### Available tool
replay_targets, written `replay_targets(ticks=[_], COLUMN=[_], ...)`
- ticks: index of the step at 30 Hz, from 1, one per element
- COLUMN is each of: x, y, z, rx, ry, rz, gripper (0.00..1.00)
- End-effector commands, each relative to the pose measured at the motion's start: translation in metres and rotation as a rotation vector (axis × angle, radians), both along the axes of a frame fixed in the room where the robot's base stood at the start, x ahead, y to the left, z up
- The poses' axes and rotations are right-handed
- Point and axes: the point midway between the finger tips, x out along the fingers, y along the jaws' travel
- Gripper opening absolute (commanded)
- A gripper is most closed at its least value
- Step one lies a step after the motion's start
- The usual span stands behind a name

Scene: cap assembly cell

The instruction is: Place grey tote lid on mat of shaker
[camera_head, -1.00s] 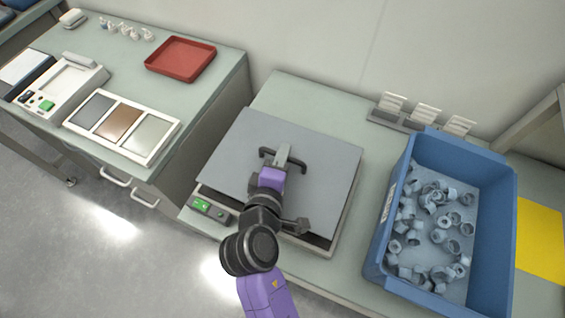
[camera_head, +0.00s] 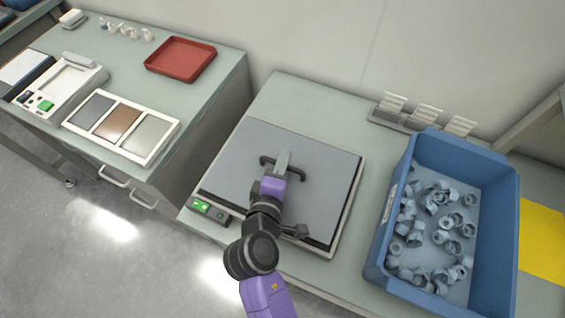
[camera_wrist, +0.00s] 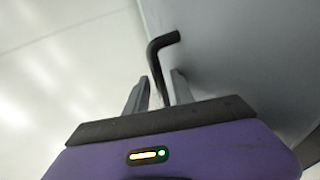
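The grey tote lid (camera_head: 318,185) is a large flat plate with a black bar handle (camera_head: 266,160). It lies level over the shaker's dark mat (camera_head: 212,197) and covers most of it; only thin dark strips show at its edges. Whether it touches the mat cannot be told. The shaker (camera_head: 343,226) has a pale rim and a green-lit control panel (camera_head: 207,209) at front left. My gripper (camera_head: 283,158) is over the lid's middle, shut on the handle. The wrist view shows the black handle (camera_wrist: 158,60) between the two fingers, with the lid (camera_wrist: 240,50) beside it.
A blue crate (camera_head: 372,262) of grey caps stands right of the shaker. A small rack with white cards (camera_head: 425,115) is behind. The left bench holds a red tray (camera_head: 180,60) and a three-panel board (camera_head: 122,125). Bench space behind the shaker is clear.

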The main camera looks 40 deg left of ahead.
Motion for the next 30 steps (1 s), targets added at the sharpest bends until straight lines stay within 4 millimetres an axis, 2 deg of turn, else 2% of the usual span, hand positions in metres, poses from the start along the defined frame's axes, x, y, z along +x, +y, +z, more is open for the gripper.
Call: replay_targets(ticks=[5,8,22,30], x=[-0.001,-0.009,-0.085,-0.103], y=[0.000,-0.004,-0.038,-0.046], z=[0.000,0.001,0.032,0.040], rx=[-0.003,-0.003,-0.002,-0.002], ry=[0.005,0.005,0.004,0.002], rz=[0.001,0.001,0.002,0.001], gripper=[0.34,0.34,0.34,0.34])
